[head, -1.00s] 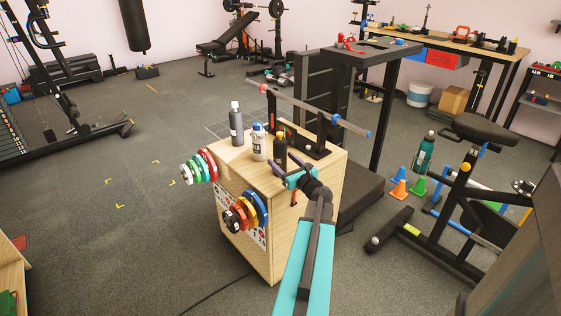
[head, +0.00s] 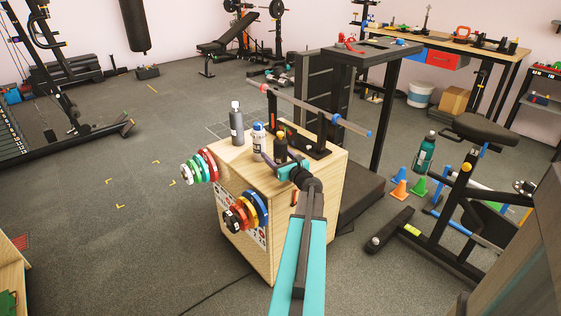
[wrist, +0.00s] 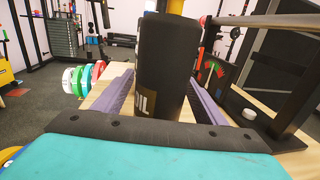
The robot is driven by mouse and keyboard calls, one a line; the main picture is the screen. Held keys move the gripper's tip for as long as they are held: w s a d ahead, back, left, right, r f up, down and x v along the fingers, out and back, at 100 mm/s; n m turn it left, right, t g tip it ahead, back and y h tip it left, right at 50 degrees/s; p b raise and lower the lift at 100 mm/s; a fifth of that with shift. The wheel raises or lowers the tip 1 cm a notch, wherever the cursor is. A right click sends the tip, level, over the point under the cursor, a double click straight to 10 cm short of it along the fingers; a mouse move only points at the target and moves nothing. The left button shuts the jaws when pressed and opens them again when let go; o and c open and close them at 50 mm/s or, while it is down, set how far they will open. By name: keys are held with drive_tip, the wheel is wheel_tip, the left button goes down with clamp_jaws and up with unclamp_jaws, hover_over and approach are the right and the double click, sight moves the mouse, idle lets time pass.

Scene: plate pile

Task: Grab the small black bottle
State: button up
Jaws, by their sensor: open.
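The small black bottle (head: 281,148) stands upright on the wooden box's top, near its front edge in the head view. In the wrist view the black bottle (wrist: 165,60) is large and close, with a yellow part at its top edge. My gripper (wrist: 162,92) is open, with one finger on each side of the bottle; I cannot tell whether either finger touches it. In the head view my gripper (head: 283,168) is at the bottle's lower part and hides its base.
A black rack with a bar (head: 315,109) is behind and right. Coloured weight plates (head: 205,166) stick out from the box's left side.

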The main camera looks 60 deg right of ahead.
sight(275, 146)
drive_tip(key=shift+w+d, duration=0.1)
drive_tip(key=shift+w, duration=0.1)
idle(0.4)
drive_tip(key=c, duration=1.5)
drive_tip(key=shift+r, duration=0.2)
drive_tip(key=shift+r, duration=0.6)
drive_tip(key=s+a+r, duration=0.1)
drive_tip(key=s, duration=0.4)
drive_tip(key=s+a+r+p, duration=0.1)
drive_tip(key=s+a, duration=0.1)
drive_tip(key=s, duration=0.3)
drive_tip(key=s+a+r, duration=0.1)
drive_tip(key=s+a, duration=0.1)
drive_tip(key=s, duration=0.3)
drive_tip(key=shift+s+a+r+p, duration=0.1)
drive_tip(key=shift+r+p, duration=0.15)
drive_tip(key=shift+p, duration=0.1)
